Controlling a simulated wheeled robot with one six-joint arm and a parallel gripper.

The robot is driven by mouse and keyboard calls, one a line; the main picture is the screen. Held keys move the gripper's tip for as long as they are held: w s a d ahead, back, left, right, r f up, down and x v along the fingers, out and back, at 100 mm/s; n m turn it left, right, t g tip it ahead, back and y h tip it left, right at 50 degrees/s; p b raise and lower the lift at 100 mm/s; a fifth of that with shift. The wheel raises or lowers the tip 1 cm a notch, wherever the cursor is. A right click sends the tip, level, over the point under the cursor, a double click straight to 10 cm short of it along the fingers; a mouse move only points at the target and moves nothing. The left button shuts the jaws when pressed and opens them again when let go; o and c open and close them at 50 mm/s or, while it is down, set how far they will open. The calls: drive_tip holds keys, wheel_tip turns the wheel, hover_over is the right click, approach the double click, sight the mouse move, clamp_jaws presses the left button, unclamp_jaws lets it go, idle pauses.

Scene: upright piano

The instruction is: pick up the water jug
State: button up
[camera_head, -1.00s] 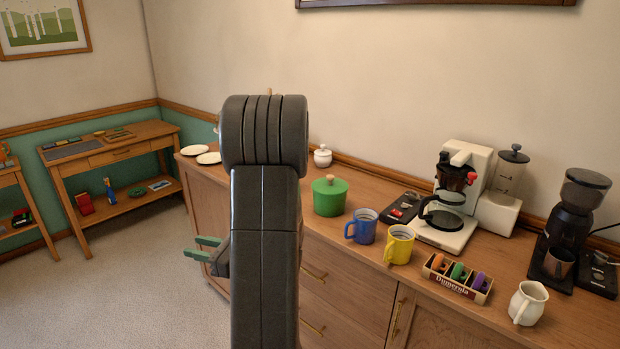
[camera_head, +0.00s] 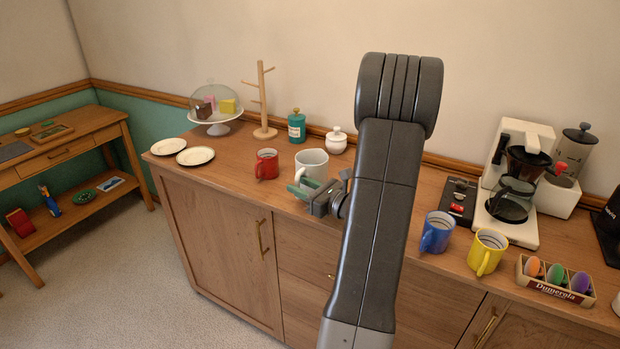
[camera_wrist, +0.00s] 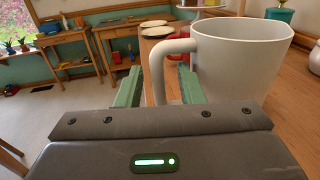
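The water jug (camera_head: 313,161) is a pale grey-white, wide-mouthed vessel with a handle, standing upright on the wooden cabinet top. It fills much of the right side of the wrist view (camera_wrist: 238,65), its looped handle facing my gripper. My gripper (camera_head: 309,188) is at the jug's near side. In the wrist view the green fingers (camera_wrist: 158,86) are apart, one on each side of the handle's lower part. Gaps show between fingers and handle, so I see no grip. The lower part of the jug is hidden by my gripper.
A red mug (camera_head: 266,164) stands just left of the jug. A teal canister (camera_head: 297,127), a white lidded pot (camera_head: 336,141) and a wooden mug tree (camera_head: 264,105) stand behind. Blue (camera_head: 437,232) and yellow (camera_head: 487,252) mugs are to the right. Two plates lie far left.

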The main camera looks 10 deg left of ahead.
drive_tip(key=shift+w+a, duration=0.25)
drive_tip(key=shift+a, duration=0.45)
clamp_jaws()
drive_tip(key=shift+r, duration=0.1)
drive_tip(key=shift+r, duration=0.2)
